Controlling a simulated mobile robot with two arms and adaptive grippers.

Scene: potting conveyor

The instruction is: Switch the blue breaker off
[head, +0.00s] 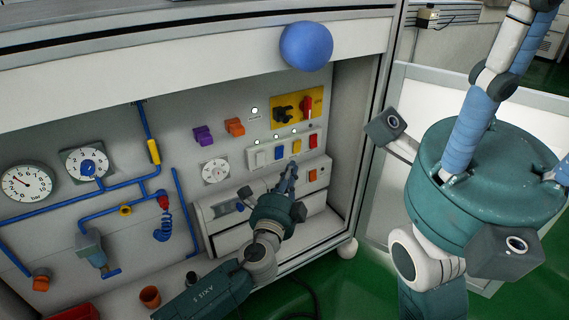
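The blue breaker (279,152) is in a row of small switches on the grey panel, in the head view. A white one (260,158) is to its left, and a yellow one (296,146) and a red one (312,141) are to its right. I cannot tell which way the blue lever is set. My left gripper (290,172) is just below and right of the blue breaker, in front of the panel and seemingly apart from it. Its fingers look close together, but their opening is not clear. My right gripper is not in view.
A yellow plate (297,107) with a black and a red rotary switch is above the row. An orange switch (313,175) is below right. Gauges (27,182) and blue pipes (110,183) fill the left. A blue ball (306,46) shows at the upper edge.

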